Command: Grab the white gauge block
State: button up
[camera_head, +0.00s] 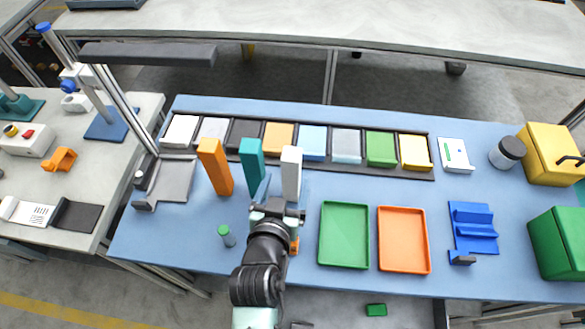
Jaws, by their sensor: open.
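The white gauge block (291,174) stands upright on the blue table mat, tall and narrow. My gripper (279,192) is open, close to the block on its near side. One pale blue finger shows to the left of the block; the other finger is hard to make out. The block's lower end is close to the gripper, and I cannot tell whether it lies between the fingers or whether they touch it.
A teal block (251,158) and an orange block (215,166) stand upright to the left. A row of coloured tiles (312,142) lies behind. A small green-capped bottle (226,235) stands at left; green (344,234) and orange (403,239) trays lie at right.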

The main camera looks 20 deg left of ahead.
jog(key=shift+p+x, duration=0.45)
jog(key=shift+x, duration=4.55)
grip_shut()
jog(key=shift+r, duration=0.1)
